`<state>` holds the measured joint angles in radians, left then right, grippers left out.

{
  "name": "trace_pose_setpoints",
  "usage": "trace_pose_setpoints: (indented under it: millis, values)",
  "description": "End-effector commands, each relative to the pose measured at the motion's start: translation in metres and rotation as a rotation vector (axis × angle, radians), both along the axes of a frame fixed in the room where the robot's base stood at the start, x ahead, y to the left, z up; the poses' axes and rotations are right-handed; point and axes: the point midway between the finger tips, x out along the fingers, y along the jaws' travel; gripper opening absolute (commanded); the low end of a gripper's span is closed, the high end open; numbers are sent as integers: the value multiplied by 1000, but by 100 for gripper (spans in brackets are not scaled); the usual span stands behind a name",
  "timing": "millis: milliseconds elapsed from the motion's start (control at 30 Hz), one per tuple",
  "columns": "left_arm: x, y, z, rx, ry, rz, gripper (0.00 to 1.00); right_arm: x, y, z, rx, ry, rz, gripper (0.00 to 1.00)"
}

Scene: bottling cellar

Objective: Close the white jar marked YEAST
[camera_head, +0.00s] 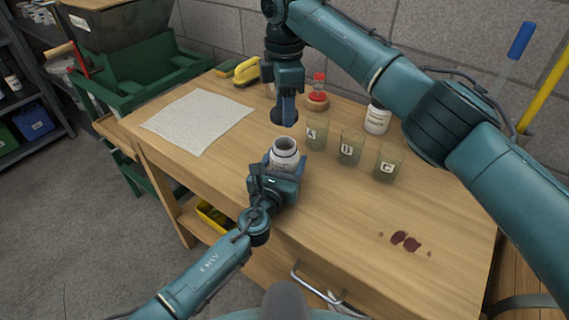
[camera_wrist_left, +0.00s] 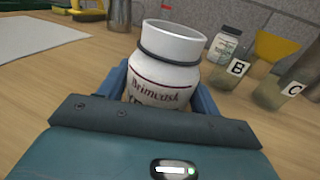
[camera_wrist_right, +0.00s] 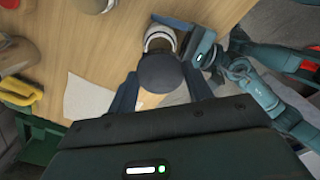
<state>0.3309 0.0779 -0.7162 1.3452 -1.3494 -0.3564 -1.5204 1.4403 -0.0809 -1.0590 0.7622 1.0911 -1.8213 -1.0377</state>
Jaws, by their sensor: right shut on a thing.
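An open white jar (camera_head: 285,155) with a dark ring round its neck stands near the middle of the wooden table. Its label (camera_wrist_left: 155,92) reads "Brimcask"; the line below is mostly hidden. My left gripper (camera_head: 276,176) is around the jar body, one finger against each side, in the left wrist view (camera_wrist_left: 160,100). My right gripper (camera_head: 288,108) points down and is shut on a round dark lid (camera_head: 283,117). The lid is above the jar's mouth, apart from it. In the right wrist view the lid (camera_wrist_right: 160,73) overlaps part of the jar (camera_wrist_right: 160,41).
Glasses A (camera_head: 316,134), B (camera_head: 350,150) and C (camera_head: 387,164) stand right of the jar. Another white jar (camera_head: 377,119) with a dark lid and a red-topped item (camera_head: 318,88) stand behind them. A pale cloth (camera_head: 198,120) lies left. Dark red spots (camera_head: 405,241) mark the front right.

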Motion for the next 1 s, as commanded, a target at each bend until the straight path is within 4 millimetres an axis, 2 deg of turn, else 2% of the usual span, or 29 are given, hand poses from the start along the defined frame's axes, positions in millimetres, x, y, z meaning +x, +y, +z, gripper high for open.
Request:
trace_pose_setpoints:
  millis: [67,533,667,1000]
  values:
    - [0,0,0,0,0,0,57,0,0,0,0,0,0,30]
    - [0,0,0,0,1,0,19,0,0,0,0,0,0,30]
    - [0,0,0,0,1,0,18,0,0,-3,0,1,0,30]
    - [0,0,0,1,1,0,18,0,0,-47,1,2,1,30]
